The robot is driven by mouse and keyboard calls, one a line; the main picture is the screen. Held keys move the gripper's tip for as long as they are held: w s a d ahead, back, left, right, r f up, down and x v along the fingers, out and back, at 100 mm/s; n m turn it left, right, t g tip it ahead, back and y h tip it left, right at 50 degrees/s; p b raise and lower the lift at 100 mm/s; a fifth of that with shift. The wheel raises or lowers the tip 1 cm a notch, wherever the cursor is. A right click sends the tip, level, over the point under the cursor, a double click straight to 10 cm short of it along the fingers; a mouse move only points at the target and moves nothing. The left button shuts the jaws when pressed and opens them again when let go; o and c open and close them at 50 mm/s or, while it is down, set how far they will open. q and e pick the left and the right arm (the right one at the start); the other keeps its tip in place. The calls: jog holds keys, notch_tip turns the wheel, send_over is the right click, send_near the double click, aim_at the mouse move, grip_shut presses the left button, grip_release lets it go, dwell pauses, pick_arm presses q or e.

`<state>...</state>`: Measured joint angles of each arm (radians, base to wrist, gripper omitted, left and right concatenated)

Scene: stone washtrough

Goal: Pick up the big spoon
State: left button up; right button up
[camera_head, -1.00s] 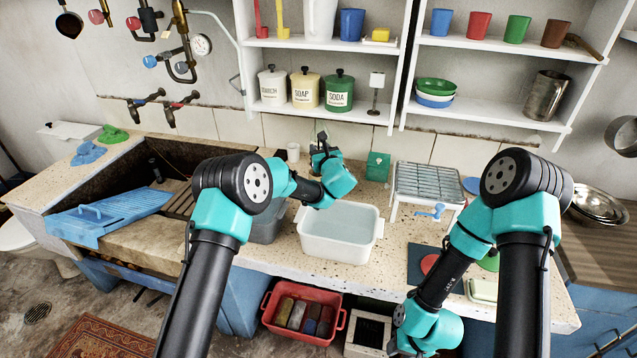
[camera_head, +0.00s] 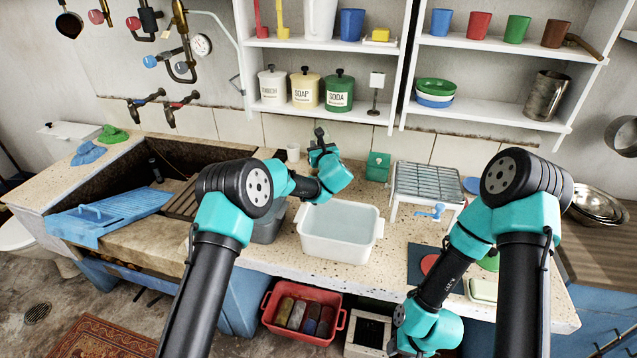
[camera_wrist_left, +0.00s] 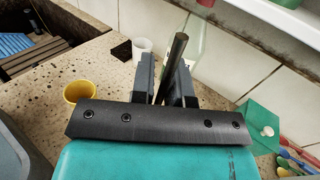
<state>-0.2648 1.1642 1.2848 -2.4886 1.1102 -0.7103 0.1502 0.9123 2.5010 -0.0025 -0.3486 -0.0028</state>
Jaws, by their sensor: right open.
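My left gripper (camera_head: 321,145) is above the back of the counter, beyond the white basin. In the left wrist view its two dark fingers (camera_wrist_left: 164,86) stand on either side of a dark, slanted rod (camera_wrist_left: 174,60), and they look shut on it. The rod appears to be the handle of the big spoon. Its lower part is hidden behind the gripper body, and no bowl of the spoon shows. My right arm bends down at the front right of the counter, and its fingers are not visible.
A white basin of water (camera_head: 339,250) stands in front of the left gripper. A white cup (camera_head: 293,152), a green box (camera_head: 377,166) and a wire rack (camera_head: 428,180) are along the back. A yellow cup (camera_wrist_left: 79,92) shows in the wrist view. Shelves hang above.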

pick_arm(q)
grip_shut()
jog(key=shift+r, duration=0.1)
notch_tip(320, 180, up, 18)
dwell(0.6)
jog(key=shift+a, duration=0.1)
dwell(0.4)
